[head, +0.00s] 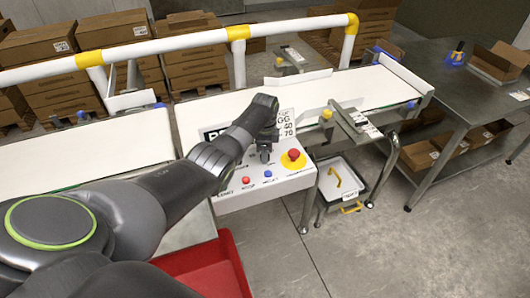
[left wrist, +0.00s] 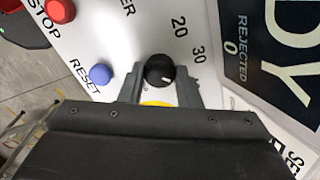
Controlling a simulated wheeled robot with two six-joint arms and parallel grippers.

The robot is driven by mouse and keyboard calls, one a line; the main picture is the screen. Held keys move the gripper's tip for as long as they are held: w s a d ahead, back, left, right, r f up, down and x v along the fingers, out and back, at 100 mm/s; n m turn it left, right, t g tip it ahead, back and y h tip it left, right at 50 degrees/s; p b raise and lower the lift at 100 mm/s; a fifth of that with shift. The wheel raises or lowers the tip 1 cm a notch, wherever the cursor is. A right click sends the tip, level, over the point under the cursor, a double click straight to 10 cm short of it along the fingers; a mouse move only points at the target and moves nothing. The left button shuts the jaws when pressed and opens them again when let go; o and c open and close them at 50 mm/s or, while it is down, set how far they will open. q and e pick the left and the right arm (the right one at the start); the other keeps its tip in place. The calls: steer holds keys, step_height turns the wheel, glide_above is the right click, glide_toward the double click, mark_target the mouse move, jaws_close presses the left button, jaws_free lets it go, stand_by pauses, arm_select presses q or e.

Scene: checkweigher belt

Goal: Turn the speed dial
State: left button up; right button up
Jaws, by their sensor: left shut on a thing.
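The speed dial (left wrist: 160,71) is a round black knob with a white pointer mark, on the white control panel (left wrist: 118,40). Numbers 20 and 30 are printed beside it in the left wrist view. My left gripper (left wrist: 160,82) is shut on the dial, one finger on each side of it. In the head view my left gripper (head: 265,150) reaches down to the panel (head: 285,182) from above, and the dial is mostly hidden there. My right gripper is not in view.
A blue reset button (left wrist: 100,74) and a red stop button (left wrist: 60,11) are near the gripper. A red emergency button (head: 293,155) on a yellow base is to its right. The white conveyor belt (head: 355,88) runs behind the panel. A red bin (head: 205,268) stands below.

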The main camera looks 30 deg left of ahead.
arm_select(q)
steer(key=o, duration=1)
steer(key=shift+w+r, duration=0.1)
steer(key=shift+r, duration=8.65)
